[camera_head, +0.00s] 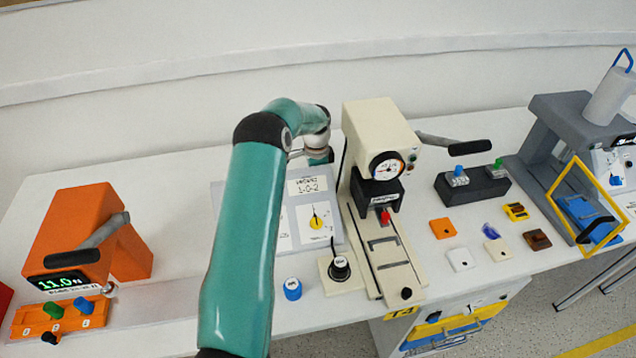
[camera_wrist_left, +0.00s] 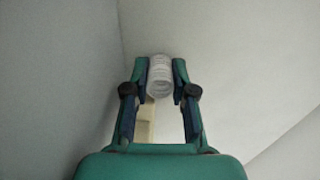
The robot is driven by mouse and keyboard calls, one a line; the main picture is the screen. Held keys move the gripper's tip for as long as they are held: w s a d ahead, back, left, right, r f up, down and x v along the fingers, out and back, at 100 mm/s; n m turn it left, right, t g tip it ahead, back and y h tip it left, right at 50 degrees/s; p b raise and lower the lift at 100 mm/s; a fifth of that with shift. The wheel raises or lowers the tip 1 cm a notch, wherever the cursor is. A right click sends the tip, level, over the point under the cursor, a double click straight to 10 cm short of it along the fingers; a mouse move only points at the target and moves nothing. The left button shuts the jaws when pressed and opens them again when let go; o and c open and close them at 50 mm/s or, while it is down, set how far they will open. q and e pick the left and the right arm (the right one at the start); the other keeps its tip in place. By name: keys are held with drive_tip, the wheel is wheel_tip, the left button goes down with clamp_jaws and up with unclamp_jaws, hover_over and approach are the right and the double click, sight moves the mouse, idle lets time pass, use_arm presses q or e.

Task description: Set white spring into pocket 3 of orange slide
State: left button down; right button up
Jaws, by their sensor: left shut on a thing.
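The white spring (camera_wrist_left: 160,76) is held between the fingertips of my left gripper (camera_wrist_left: 160,78) in the left wrist view. The gripper is shut on it, with the coils showing between the fingers. In the head view my left arm reaches up past the dial panel, and its gripper and the spring are mostly hidden behind the wrist. The orange slide (camera_head: 22,320) lies at the far left, in front of the orange machine. A green piece (camera_head: 53,310) and a blue piece (camera_head: 83,305) sit on it. Its pocket numbers are too small to read. My right gripper is not in view.
The orange machine (camera_head: 80,222) has a grey lever and a display. A cream press (camera_head: 375,135) with a gauge stands right of my left arm. A blue knob (camera_head: 292,288) and a black knob on a base (camera_head: 340,268) are near the front. Small coloured parts lie at right.

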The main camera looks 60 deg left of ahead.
use_arm(q)
drive_tip(key=c, duration=1.2)
unclamp_jaws()
drive_tip(key=shift+f, duration=0.1)
